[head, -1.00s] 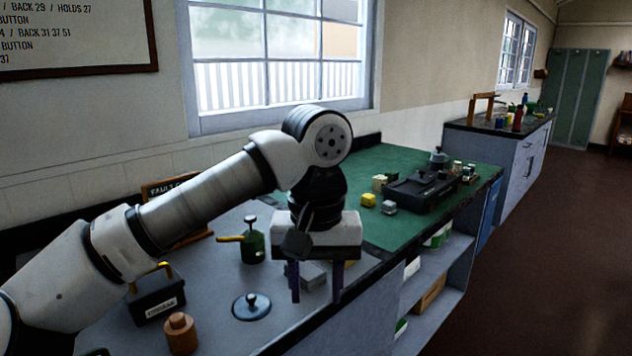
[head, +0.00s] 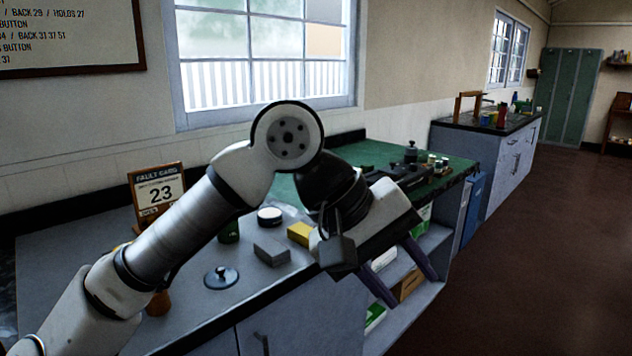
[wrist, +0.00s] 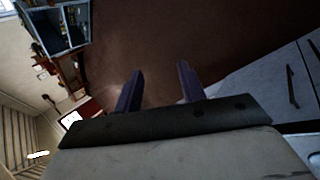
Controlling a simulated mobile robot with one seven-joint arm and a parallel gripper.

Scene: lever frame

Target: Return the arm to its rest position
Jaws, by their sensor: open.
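My gripper (head: 400,278) is open and empty in the head view, in front of the bench's front edge, its two dark fingers pointing down and to the right. In the wrist view its fingers (wrist: 158,88) stand apart with nothing between them and dark floor beyond. My arm reaches from the lower left up to a high elbow, then down to the wrist.
Open shelves (head: 432,262) lie behind the gripper. The brown floor (head: 540,240) at right is clear.

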